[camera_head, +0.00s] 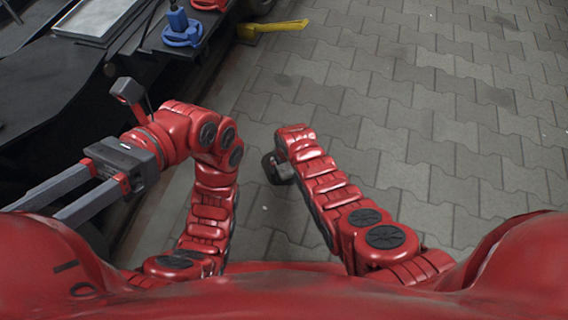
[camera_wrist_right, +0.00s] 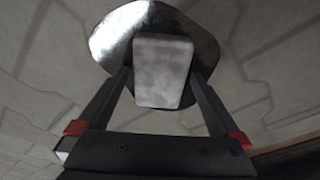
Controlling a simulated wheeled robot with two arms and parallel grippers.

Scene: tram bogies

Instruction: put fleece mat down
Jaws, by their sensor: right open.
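I cannot make out a fleece mat in either view. In the right wrist view my right gripper (camera_wrist_right: 160,76) is open. A pale, blurred grey block (camera_wrist_right: 163,72) shows between and beyond its fingertips, in front of a shiny round metal disc (camera_wrist_right: 115,35); I cannot tell what they are or whether the fingers touch them. In the head view only a small dark part of my right gripper (camera_head: 278,168) shows beside my folded arm. My left gripper (camera_head: 38,212) is at the left, its two long fingers apart and pointing left, with nothing visible between them.
Grey paving (camera_head: 440,110) is clear at centre and right. A dark bench or bogie (camera_head: 50,110) runs along the left. On it are a metal tray (camera_head: 95,18), a blue-handled item (camera_head: 182,35) and a red item (camera_head: 208,4). A yellow piece (camera_head: 275,27) sticks out over the paving.

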